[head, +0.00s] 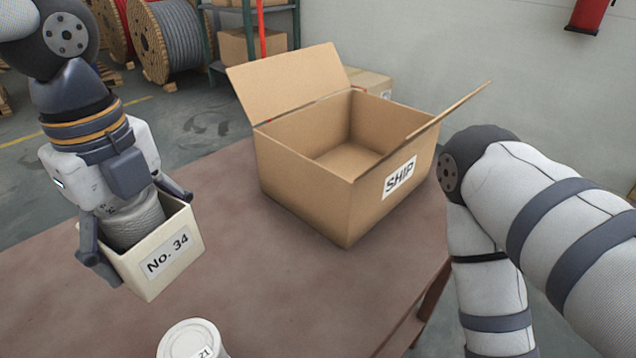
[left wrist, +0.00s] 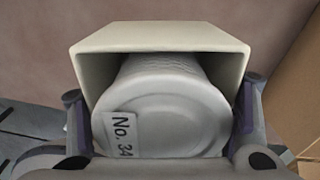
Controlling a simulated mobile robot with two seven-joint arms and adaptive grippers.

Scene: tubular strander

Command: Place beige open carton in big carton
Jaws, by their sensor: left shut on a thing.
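The beige open carton (head: 178,268), labelled No. 34, is in the left half of the head view. A ribbed grey-white can (head: 138,222) stands inside it. My left gripper (head: 136,226) points down and is shut on the carton, one finger on each outer side. In the left wrist view, the carton (left wrist: 160,38) and the can's round end (left wrist: 165,125), also marked No. 34, sit between the fingers. I cannot tell if the carton touches the table. The big carton (head: 310,197), marked SHIP, stands to the right, flaps open, apparently empty. My right gripper is out of view.
Another white can (head: 192,340) stands at the table's (head: 285,290) near edge. My right arm hangs by the table's right side. Cable reels (head: 170,45) and a shelf (head: 212,40) are behind. The tabletop between the two cartons is clear.

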